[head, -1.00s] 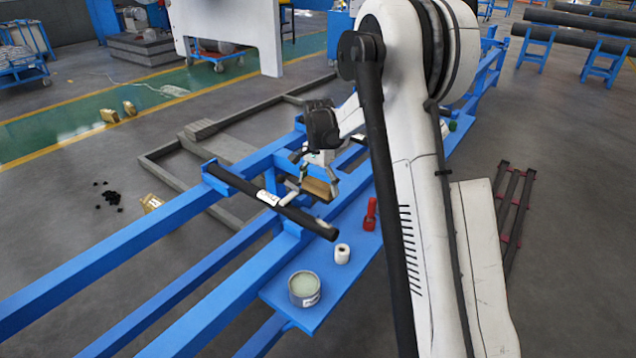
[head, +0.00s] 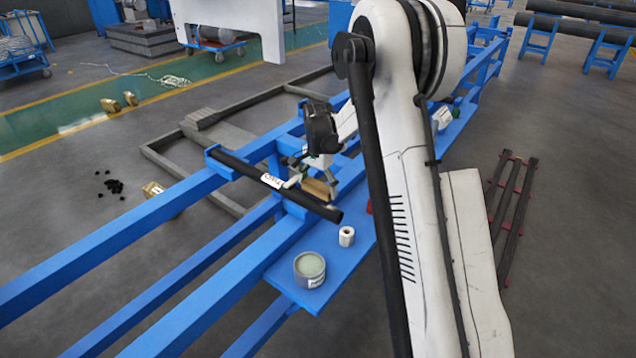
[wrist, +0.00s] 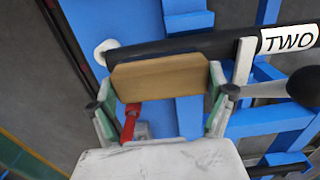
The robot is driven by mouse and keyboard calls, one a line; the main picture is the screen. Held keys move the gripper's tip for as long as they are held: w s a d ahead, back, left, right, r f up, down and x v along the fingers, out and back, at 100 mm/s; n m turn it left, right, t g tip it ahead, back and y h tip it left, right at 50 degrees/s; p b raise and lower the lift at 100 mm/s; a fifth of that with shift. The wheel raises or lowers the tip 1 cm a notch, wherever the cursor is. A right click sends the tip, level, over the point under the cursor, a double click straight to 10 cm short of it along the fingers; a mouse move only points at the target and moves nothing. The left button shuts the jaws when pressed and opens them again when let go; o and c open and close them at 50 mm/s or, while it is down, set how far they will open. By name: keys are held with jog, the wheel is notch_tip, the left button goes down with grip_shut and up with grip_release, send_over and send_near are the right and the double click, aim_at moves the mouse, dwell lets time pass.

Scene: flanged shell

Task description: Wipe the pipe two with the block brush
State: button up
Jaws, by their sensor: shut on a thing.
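Pipe two is a black pipe (head: 238,165) lying across the blue rails, with a white label. In the wrist view the pipe (wrist: 205,42) runs along the top, and its label reads "TWO". My gripper (head: 314,184) is shut on the block brush, a tan wooden block (head: 318,189), just behind the pipe's near half. In the wrist view my gripper (wrist: 162,84) has a finger at each end of the brush (wrist: 160,76). The brush lies right beside the pipe and overlaps its lower edge in this view. The bristles are hidden, so I cannot tell whether they touch the pipe.
A blue shelf (head: 285,288) beside the rails holds an open tin (head: 309,270) and a white roll (head: 346,236). A red tool (wrist: 130,120) lies below my gripper in the wrist view. Blue rails (head: 120,230) run under the pipe.

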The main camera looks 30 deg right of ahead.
jog(key=shift+f, duration=0.55)
jog(key=shift+f+b, duration=0.35)
jog(key=shift+f, duration=0.25)
jog(key=shift+s+d, duration=0.35)
jog(key=shift+s, duration=0.4)
jog(key=shift+c, duration=0.5)
jog(key=shift+s+d+p, duration=0.2)
jog(key=shift+s+d, duration=0.25)
jog(key=shift+s, duration=0.45)
jog(key=shift+s+d+p, duration=0.15)
jog(key=shift+s+d, duration=0.35)
jog(key=shift+s, duration=0.4)
jog(key=shift+s+d+p, duration=0.2)
jog(key=shift+s+d, duration=0.25)
jog(key=shift+s, duration=0.45)
jog(key=shift+w+a, duration=0.55)
jog(key=shift+w, duration=0.45)
jog(key=shift+w+a, duration=0.5)
jog(key=shift+w, duration=0.55)
jog(key=shift+w+a, duration=0.55)
jog(key=shift+w, duration=0.45)
jog(key=shift+w+a+r, duration=0.15)
jog(key=shift+w+a, duration=0.05)
jog(key=shift+w, duration=0.25)
notch_tip(320, 180, up, 3)
jog(key=shift+s+f+p, duration=0.1)
jog(key=shift+p, duration=0.2)
jog(key=shift+r+p, duration=1.1)
jog(key=shift+r, duration=1.5)
